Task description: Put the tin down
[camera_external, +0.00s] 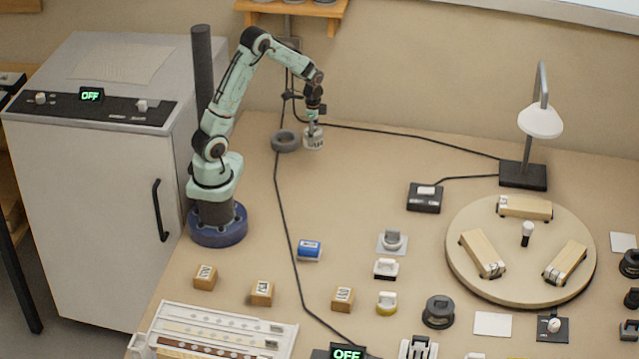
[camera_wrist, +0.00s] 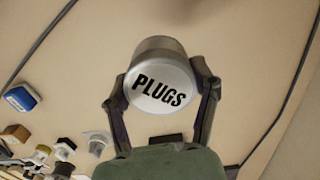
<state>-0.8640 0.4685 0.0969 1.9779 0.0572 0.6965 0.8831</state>
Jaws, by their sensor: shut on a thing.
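The tin (camera_wrist: 160,85) is a silvery round can with "PLUGS" in black on its end. My gripper (camera_wrist: 160,98) is shut on it, one finger on each side, in the wrist view. In the external view the tin (camera_external: 314,140) hangs under my gripper (camera_external: 313,126) near the back of the bench, beside a grey ring-shaped roll (camera_external: 286,141). I cannot tell whether the tin's bottom touches the bench.
A black cable (camera_external: 278,205) runs down the bench left of the tin. A blue block (camera_external: 309,250) and wooden stamps (camera_external: 262,292) lie in front. A round turntable (camera_external: 470,275) and a lamp (camera_external: 540,120) stand right. Bare bench lies right of the tin.

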